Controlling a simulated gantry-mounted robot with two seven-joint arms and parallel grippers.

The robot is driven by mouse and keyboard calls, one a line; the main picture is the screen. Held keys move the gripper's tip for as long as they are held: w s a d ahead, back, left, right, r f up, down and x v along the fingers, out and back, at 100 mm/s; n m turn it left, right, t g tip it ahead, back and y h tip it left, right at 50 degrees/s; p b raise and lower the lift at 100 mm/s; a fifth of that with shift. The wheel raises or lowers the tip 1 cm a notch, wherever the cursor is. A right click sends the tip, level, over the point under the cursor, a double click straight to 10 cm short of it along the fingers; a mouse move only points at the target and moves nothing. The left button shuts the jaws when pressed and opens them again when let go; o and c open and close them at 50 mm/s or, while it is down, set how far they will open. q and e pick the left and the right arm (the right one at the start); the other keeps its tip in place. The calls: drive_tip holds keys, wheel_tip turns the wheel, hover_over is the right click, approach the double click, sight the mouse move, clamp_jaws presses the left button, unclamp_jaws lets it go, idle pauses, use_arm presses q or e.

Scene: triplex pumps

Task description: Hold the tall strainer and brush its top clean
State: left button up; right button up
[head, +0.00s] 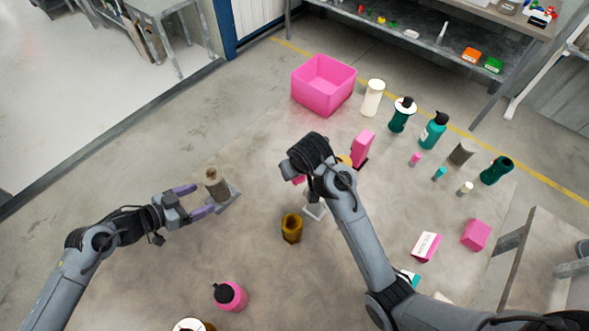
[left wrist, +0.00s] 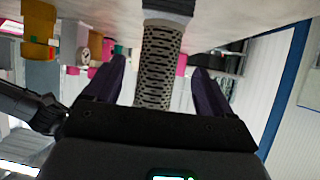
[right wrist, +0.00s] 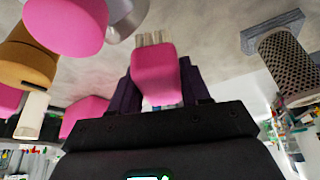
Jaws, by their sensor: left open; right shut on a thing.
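The tall strainer (head: 214,186), a perforated grey-brown cylinder, stands upright on a grey base (head: 232,191). In the left wrist view the strainer (left wrist: 160,62) lies between the purple fingers of my left gripper (head: 199,198), with gaps on both sides. That gripper is open, low beside the strainer. My right gripper (right wrist: 158,80) is shut on the pink handle of a brush (right wrist: 155,72) with pale bristles. In the head view only a bit of the pink handle (head: 299,180) shows; my right arm hides the rest. The brush is to the right of the strainer, apart from it.
A pink bottle with a black top (head: 229,295) is near the front. A pink bin (head: 323,84) and several bottles, including a teal one (head: 433,130), stand behind. The floor left of the strainer is clear.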

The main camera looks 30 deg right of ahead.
sight(216, 192)
use_arm(q)
drive_tip(key=b+x, duration=0.2)
drive_tip(key=x, duration=0.2)
drive_tip(key=shift+w+d+f+b, duration=0.1)
drive_tip(key=shift+d+f+b, duration=0.1)
drive_tip(key=shift+b, duration=0.15)
use_arm(e)
wheel_tip(216, 192, down, 3)
drive_tip(key=shift+f, duration=0.2)
use_arm(q)
drive_tip(key=shift+b+x, duration=0.55)
drive_tip(key=shift+x, duration=0.55)
use_arm(e)
drive_tip(key=shift+f, duration=0.6)
use_arm(q)
drive_tip(key=shift+r, duration=0.1)
drive_tip(key=c, duration=0.6)
